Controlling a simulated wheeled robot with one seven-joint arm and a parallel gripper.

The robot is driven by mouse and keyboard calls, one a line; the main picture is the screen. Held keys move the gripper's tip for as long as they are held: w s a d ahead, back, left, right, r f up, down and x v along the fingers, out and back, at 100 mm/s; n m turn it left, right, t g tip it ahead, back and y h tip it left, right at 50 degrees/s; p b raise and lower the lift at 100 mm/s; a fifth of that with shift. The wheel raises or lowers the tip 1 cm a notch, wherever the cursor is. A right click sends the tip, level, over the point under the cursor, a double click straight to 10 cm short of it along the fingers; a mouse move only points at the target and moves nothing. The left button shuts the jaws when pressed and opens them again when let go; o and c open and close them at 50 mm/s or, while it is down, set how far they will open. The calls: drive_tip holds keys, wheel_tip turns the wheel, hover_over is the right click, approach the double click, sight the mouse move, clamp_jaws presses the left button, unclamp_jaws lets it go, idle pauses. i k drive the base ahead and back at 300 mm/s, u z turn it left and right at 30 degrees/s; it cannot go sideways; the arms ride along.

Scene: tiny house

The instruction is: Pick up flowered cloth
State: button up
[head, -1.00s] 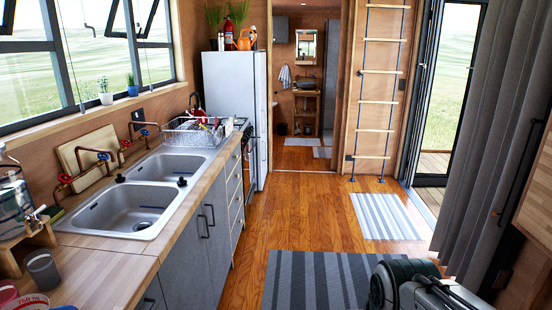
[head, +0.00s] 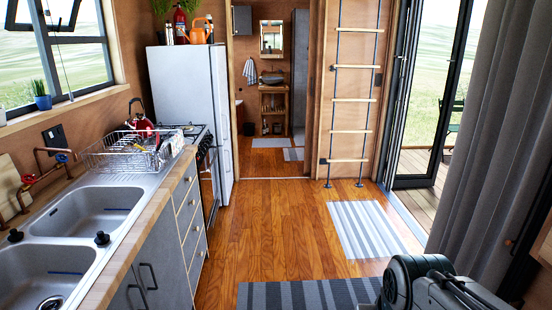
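I cannot make out a flowered cloth in the head view. A small pale cloth (head: 250,71) with dark marks hangs on the wall in the far room, beyond the doorway; it is too small to tell its pattern. Part of my own dark arm shows at the lower right, but my gripper's fingers are not in view.
The counter with a double sink (head: 62,232) and a dish rack (head: 128,152) runs along the left, ending at a white fridge (head: 190,105). A ladder (head: 352,100) stands right of the doorway. A grey curtain (head: 482,150) hangs at right. The wooden floor (head: 275,220) ahead is clear.

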sight(177, 143)
drive_tip(key=z, duration=0.05)
drive_tip(key=i, duration=1.6)
drive_tip(key=u, duration=0.4)
drive_tip(key=i, duration=1.6)
drive_tip(key=u, duration=1.2)
drive_tip(key=i, duration=1.3)
drive_tip(key=u, duration=0.55)
